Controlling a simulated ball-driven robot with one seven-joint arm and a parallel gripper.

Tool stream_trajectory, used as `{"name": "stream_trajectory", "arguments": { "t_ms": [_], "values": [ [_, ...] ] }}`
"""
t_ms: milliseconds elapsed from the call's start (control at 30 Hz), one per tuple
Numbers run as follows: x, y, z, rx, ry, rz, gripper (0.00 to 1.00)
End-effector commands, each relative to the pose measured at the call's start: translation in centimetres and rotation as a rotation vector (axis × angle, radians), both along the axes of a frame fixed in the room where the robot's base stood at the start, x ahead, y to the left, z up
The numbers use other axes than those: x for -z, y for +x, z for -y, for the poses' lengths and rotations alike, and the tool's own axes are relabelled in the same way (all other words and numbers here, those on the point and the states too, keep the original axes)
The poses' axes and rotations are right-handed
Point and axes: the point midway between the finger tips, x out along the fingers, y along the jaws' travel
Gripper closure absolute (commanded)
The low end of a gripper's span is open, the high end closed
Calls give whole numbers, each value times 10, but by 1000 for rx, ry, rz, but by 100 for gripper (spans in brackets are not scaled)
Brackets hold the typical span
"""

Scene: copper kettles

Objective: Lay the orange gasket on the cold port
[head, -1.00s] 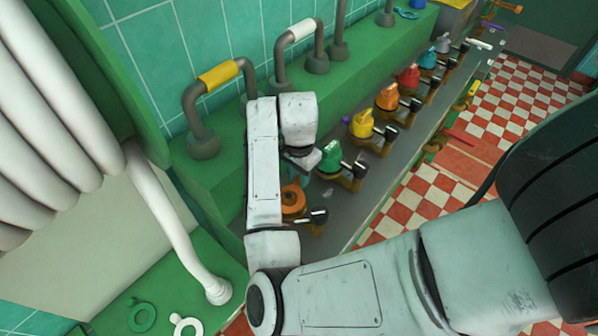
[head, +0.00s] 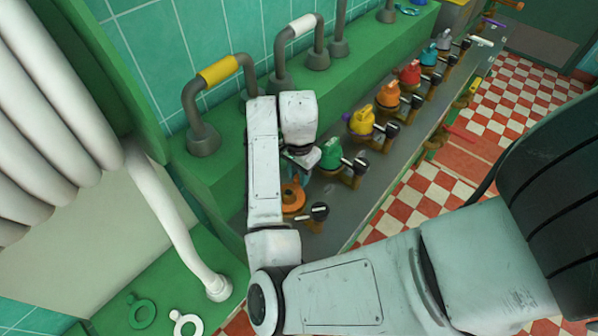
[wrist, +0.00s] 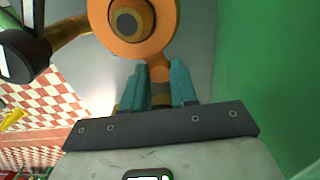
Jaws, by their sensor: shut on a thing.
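In the wrist view my gripper (wrist: 160,82) has teal fingers closed on the short tab of the orange gasket (wrist: 106,32). The ring extends ahead of the fingertips, with a dark round opening seen through its middle. I cannot tell if the ring touches what lies under it. In the head view my gripper (head: 298,162) points down over the counter beside the green-topped valve (head: 331,153), its fingertips partly hidden. An orange round part (head: 292,196) shows below it, partly behind my arm. I cannot tell from a label which fitting is the cold port.
A black-knobbed lever (head: 318,211) on a brass arm stands close by; its knob shows at left in the wrist view (wrist: 22,55). Several coloured valves run along the grey counter (head: 345,215). A green ring (head: 142,311) and a white ring (head: 185,322) lie at lower left.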

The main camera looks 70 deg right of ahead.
Motion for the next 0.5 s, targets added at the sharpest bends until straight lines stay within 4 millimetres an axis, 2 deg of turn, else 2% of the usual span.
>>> {"name": "stream_trajectory", "arguments": {
  "t_ms": [500],
  "values": [
    [9, 0, 0, 0, 0, 0, 99]
  ]
}}
